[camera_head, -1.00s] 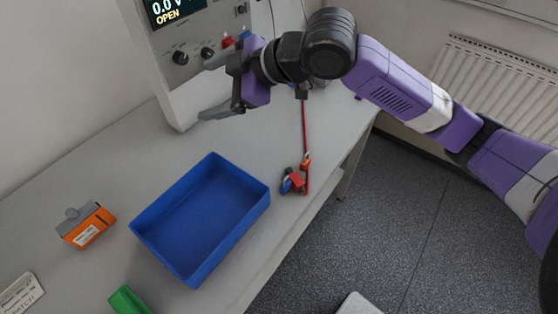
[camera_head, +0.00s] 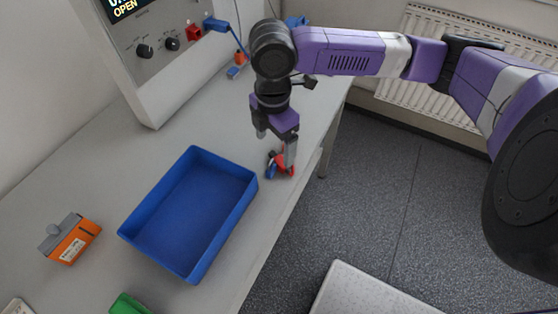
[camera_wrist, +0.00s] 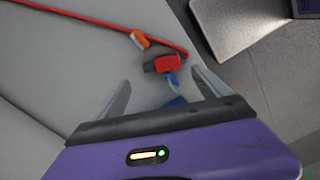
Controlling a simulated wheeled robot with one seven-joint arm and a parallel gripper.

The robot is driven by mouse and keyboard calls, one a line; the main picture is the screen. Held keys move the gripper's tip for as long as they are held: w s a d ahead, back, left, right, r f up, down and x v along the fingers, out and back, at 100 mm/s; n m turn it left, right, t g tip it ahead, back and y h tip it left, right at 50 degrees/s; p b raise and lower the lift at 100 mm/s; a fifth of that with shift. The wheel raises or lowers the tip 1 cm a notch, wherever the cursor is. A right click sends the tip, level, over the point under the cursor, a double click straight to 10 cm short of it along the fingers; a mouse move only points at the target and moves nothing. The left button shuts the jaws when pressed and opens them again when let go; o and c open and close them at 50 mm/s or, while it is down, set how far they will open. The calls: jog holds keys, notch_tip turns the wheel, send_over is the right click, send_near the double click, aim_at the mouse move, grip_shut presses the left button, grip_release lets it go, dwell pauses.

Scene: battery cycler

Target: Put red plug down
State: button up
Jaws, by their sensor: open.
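The red plug (camera_wrist: 162,64) lies on the bench top close to its front edge, with a blue part (camera_wrist: 171,80) beside or under it and an orange-red piece (camera_wrist: 140,40) near it. A red cable (camera_wrist: 95,22) runs past them in the wrist view. In the head view the red plug (camera_head: 287,167) is partly hidden by a finger. My gripper (camera_head: 276,148) points down over this group. In the wrist view its fingers (camera_wrist: 160,77) are spread and empty, with the red plug just beyond the tips.
A blue tray (camera_head: 151,253) stands left of the gripper. The cycler (camera_head: 143,85) has a blue plug (camera_head: 214,25) at its panel beside a red socket or plug (camera_head: 194,34). An orange-grey block (camera_head: 71,239) and a green object (camera_head: 127,304) lie at the left. The bench edge is close.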

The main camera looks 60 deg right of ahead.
aim_at(276, 160)
jog(key=f, duration=0.5)
jog(key=shift+s+p, duration=0.2)
jog(key=shift+p, duration=0.2)
jog(key=shift+c, duration=0.5)
jog(key=c, duration=1.5)
jog(key=shift+r, duration=0.1)
jog(key=shift+c, duration=0.2)
